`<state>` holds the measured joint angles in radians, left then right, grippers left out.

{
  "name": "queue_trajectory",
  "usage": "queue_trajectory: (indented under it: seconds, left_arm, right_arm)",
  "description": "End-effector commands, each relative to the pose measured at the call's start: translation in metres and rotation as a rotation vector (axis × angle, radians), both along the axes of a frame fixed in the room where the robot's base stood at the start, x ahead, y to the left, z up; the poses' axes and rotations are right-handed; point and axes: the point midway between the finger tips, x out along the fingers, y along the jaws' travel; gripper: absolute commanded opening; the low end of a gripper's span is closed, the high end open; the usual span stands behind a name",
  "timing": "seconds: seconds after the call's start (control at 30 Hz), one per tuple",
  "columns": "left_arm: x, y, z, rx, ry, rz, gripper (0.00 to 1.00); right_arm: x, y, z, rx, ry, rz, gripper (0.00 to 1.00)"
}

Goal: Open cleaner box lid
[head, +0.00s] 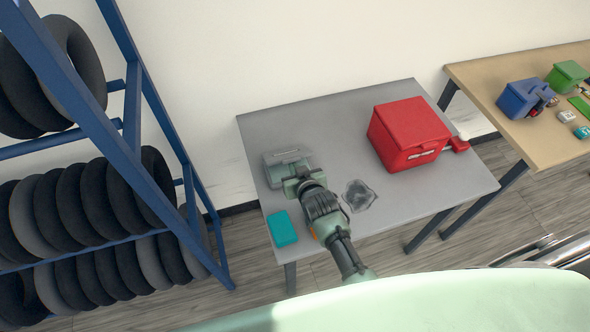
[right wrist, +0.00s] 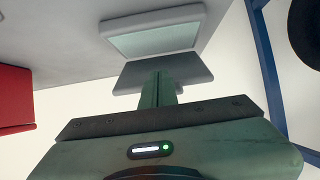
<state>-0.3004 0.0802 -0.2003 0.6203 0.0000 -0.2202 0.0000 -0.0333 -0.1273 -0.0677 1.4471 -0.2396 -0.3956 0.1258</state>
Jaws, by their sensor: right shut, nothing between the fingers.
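A small grey box (head: 288,156), which looks like the cleaner box, sits on the left part of the grey table (head: 330,113). In the right wrist view its pale framed face (right wrist: 150,36) shows beside a flat grey panel (right wrist: 140,78); I cannot tell for sure whether that panel is a raised lid. My right gripper (head: 298,181) is shut and empty at the near side of the grey box and hides part of it. In the right wrist view its shut fingers (right wrist: 157,88) overlap the panel; contact is unclear. My left gripper is not in view.
A red box (head: 408,134) with its lid down stands at the table's right. A teal block (head: 282,229) lies near the front left and a dark stain (head: 359,196) near the middle. A blue tyre rack (head: 127,150) stands left; a wooden table (head: 520,75) stands right.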

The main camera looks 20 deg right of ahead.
Motion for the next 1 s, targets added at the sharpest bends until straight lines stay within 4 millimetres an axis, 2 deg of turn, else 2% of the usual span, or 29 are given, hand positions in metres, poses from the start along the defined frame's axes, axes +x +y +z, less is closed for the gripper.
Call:
queue_trajectory:
  seconds: [0.43,1.0]
  left_arm:
    - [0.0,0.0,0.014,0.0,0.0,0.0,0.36]
    - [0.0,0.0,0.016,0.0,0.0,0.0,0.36]
  right_arm:
    - [0.014,0.0,0.019,0.0,0.0,0.0,0.0]
    - [0.019,0.001,0.023,0.0,0.0,0.0,0.0]
